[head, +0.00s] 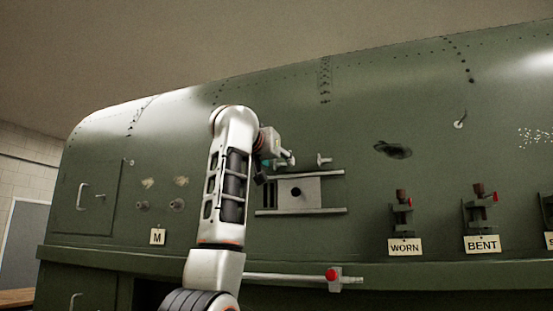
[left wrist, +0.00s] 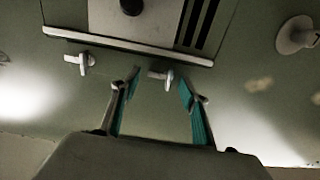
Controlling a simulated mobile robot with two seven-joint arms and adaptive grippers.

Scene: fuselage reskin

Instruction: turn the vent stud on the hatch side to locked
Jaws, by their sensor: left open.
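The vent (head: 313,192) is a pale plate with a dark knob between two rails on the green fuselage. Two small metal studs with crosswise wings sit above its top rail. The left one, on the hatch side (head: 287,158), shows in the left wrist view (left wrist: 160,75), which looks upside down. The other stud (head: 324,160) is to its right and shows in the left wrist view (left wrist: 80,62). My left gripper (head: 270,163) is open at the hatch-side stud. Its teal-padded fingers (left wrist: 158,92) stand either side of that stud, apart from it. My right gripper is out of view.
The hatch (head: 97,200) with its handle is at the far left. Two pegs (head: 160,205) stick out above the M label (head: 157,237). A ledge and a rod with a red knob (head: 332,274) run below. WORN (head: 405,246) and BENT (head: 482,245) clamps are at right.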

